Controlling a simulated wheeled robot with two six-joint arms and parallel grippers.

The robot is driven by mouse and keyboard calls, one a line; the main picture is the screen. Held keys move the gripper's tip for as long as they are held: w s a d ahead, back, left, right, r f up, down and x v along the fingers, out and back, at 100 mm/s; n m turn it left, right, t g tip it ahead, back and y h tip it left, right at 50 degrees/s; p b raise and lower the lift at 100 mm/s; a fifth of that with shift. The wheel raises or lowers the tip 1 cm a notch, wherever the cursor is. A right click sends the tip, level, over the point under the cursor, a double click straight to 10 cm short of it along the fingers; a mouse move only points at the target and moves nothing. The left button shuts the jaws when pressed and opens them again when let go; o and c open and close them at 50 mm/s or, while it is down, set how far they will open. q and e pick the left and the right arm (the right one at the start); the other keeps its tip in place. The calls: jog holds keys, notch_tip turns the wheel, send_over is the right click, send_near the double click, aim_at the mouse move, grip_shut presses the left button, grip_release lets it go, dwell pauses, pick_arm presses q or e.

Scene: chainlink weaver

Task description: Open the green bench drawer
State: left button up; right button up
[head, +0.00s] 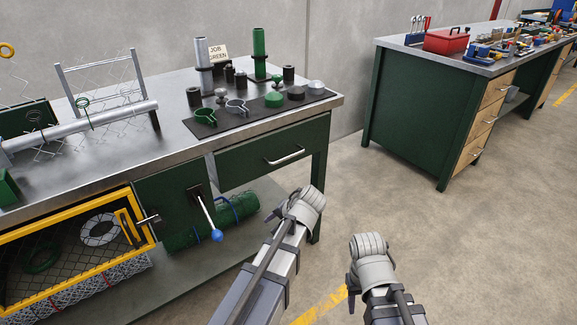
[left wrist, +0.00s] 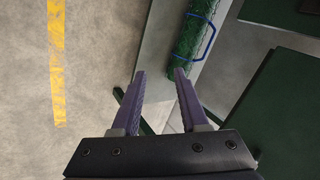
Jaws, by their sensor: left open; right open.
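The green bench drawer (head: 272,153) is closed, its dark green front set under the right part of the steel-topped bench (head: 170,92). Its silver bar handle (head: 286,156) is clear of any gripper. In the left wrist view my left gripper (left wrist: 160,74) is open, with nothing between its purple fingers.
A green mesh roll (head: 190,235) lies on the bench's lower shelf, also in the left wrist view (left wrist: 192,38). A lever with a blue knob (head: 217,235) sticks out left of the drawer. A yellow-framed mesh door (head: 70,205) is further left. Open floor (head: 440,250) lies right.

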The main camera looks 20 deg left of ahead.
pick_arm(q)
jog(key=w+r+m+t+y, duration=0.2)
jog(key=w+r+y, duration=0.1)
jog(key=w+r, duration=0.3)
jog(key=m+t+y, duration=0.3)
jog(key=t, duration=0.1)
send_near(289, 157)
jog(key=r+x, duration=0.1)
jog(key=x, duration=0.2)
jog(key=shift+f+b+x, duration=0.2)
jog(key=shift+b+x, duration=0.05)
jog(key=shift+x, duration=1.05)
jog(key=shift+f+b+x, duration=0.15)
jog(key=shift+b+x, duration=0.1)
jog(key=shift+x, duration=1.1)
jog(key=shift+f+b+x, duration=0.2)
jog(key=shift+b+x, duration=0.05)
jog(key=shift+x, duration=1.05)
jog(key=shift+d, duration=0.15)
jog(key=shift+c, duration=0.4)
grip_shut()
